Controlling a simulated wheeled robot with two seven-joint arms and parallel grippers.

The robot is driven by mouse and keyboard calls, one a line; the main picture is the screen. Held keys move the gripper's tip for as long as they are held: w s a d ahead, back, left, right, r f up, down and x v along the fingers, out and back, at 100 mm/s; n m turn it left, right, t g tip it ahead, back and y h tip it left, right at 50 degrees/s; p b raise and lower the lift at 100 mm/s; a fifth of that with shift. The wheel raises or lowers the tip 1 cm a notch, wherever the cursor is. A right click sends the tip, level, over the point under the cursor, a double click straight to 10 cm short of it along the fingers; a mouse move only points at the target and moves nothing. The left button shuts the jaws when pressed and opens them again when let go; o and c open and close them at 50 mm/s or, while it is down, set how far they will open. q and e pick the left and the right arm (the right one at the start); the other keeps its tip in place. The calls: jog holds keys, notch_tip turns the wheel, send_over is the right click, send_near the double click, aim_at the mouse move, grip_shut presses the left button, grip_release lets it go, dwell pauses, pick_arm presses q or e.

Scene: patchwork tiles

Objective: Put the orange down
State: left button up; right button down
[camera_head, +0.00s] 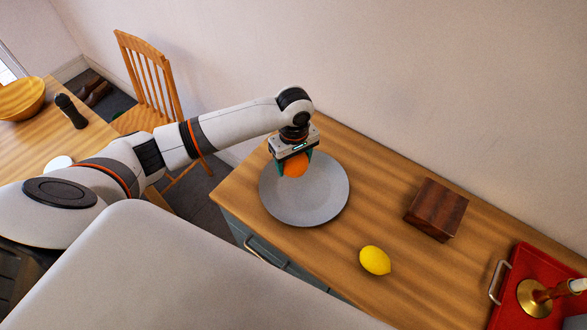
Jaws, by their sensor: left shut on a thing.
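The orange (296,167) is held between the fingers of my left gripper (293,162), which points down and is shut on it. The orange shows over the upper part of a round grey plate (312,207) on the wooden counter. I cannot tell whether the orange touches the plate. Part of the orange is hidden by the gripper. My right gripper is not in view.
A lemon (375,260) lies on the counter right of the plate. A dark wooden box (436,209) stands near the wall. A red tray (513,275) with a brass candlestick (537,296) is at the far right. A chair (147,77) and a table (100,140) stand left.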

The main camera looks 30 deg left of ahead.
aim_at(293, 171)
pick_arm(q)
jog(key=shift+f, duration=0.45)
notch_tip(293, 171, down, 3)
jog(key=shift+a+f, duration=0.15)
jog(key=shift+f, duration=0.4)
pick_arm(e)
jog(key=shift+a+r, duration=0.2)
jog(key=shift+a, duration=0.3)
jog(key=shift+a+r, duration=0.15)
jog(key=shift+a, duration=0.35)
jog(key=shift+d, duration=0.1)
pick_arm(q)
jog(key=o, duration=1)
jog(key=shift+f, duration=0.1)
jog(key=shift+o, duration=0.5)
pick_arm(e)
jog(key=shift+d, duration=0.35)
